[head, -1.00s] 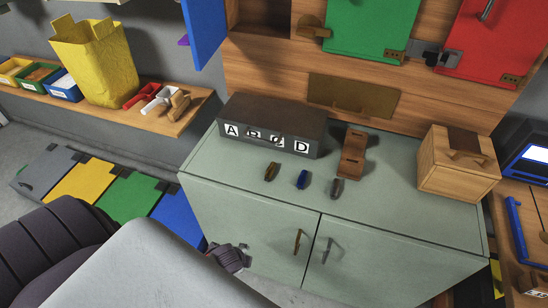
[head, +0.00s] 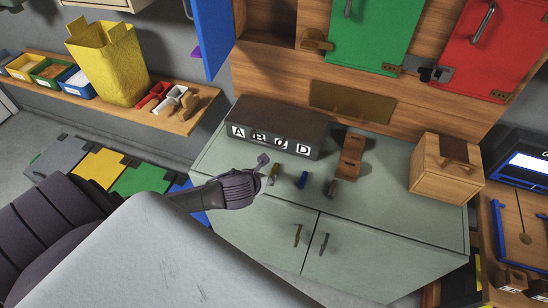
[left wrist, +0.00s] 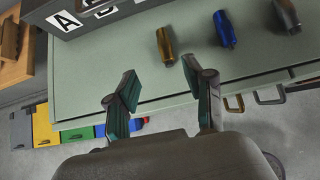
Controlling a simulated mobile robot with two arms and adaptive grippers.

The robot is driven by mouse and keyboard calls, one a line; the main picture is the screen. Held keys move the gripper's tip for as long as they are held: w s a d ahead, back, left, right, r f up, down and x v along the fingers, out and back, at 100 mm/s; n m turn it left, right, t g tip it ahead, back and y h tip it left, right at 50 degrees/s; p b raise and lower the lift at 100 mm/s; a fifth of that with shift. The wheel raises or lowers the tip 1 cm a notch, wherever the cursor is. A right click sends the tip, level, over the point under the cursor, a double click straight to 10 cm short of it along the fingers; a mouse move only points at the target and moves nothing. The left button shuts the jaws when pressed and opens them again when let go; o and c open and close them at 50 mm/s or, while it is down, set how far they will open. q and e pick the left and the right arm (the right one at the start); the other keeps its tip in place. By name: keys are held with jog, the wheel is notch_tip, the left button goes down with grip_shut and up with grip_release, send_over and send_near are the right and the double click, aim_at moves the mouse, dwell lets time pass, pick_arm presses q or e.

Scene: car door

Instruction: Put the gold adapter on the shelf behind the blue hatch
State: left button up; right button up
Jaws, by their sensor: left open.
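The gold adapter also shows in the left wrist view (left wrist: 164,45), just beyond my fingers. My left gripper (head: 264,171) is open and empty at the cabinet's front edge, close to the gold adapter but apart from it. The blue hatch (head: 212,35) stands open at the top. The shelf recess (head: 266,18) beside it is only partly in view. My right gripper is out of view.
A dark box lettered A to D (head: 270,125) sits behind the adapters. A wooden stand (head: 350,155) and a wooden box (head: 445,170) are to the right. Green (head: 372,35) and red (head: 490,50) hatches are shut.

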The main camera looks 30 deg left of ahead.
aim_at(273, 172)
pick_arm(q)
jog(key=x, duration=0.4)
jog(key=shift+w+d, duration=0.1)
jog(key=shift+d+p+x, duration=0.2)
jog(key=shift+d+x, duration=0.05)
jog(key=shift+x, duration=1.05)
jog(key=shift+d+p+x, duration=0.2)
jog(key=shift+x, duration=1.1)
jog(key=shift+a, duration=0.1)
grip_shut()
